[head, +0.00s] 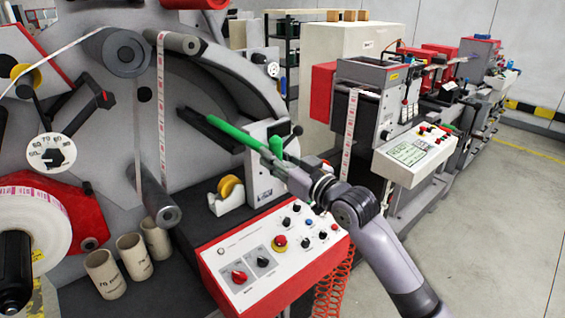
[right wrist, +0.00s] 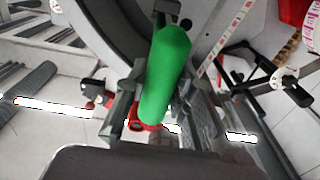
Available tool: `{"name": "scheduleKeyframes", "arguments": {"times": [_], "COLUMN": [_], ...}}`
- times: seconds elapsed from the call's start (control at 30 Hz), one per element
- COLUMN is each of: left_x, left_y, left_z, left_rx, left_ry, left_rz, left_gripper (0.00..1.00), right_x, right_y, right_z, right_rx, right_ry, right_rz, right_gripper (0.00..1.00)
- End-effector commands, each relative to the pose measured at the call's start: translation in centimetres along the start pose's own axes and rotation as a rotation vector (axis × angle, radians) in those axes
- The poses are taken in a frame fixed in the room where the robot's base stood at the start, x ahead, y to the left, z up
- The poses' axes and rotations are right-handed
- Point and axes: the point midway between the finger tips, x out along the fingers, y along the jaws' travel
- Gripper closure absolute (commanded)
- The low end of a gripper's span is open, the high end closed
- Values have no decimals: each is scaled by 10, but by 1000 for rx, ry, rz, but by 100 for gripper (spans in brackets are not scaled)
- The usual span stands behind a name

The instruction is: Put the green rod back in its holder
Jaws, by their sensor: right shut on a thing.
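In the right wrist view the rod (right wrist: 166,75) lies between the fingers. I cannot clearly pick out its holder. My left gripper is not in view.
A control panel (head: 270,252) with knobs and a red button is below my right gripper. A yellow tape roll in a dispenser (head: 227,196) and several cardboard cores (head: 104,273) stand on the ledge. A label roll (head: 30,222) is at left. Open floor (head: 500,220) is at right.

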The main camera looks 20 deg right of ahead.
Motion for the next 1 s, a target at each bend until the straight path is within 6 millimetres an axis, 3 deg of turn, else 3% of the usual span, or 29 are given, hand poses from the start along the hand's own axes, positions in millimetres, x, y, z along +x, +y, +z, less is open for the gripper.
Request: {"name": "scheduleKeyframes", "arguments": {"times": [0.43, 1.0], "left_x": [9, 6], "left_y": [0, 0], "left_z": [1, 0], "left_rx": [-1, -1], "left_ry": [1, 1], "left_rz": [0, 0], "left_gripper": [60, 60], "right_x": [36, 43], "right_y": [0, -1], "right_z": [2, 4], "right_rx": [1, 1], "right_ry": [3, 2], "right_rz": [-1, -1], "right_gripper": [100, 100]}}
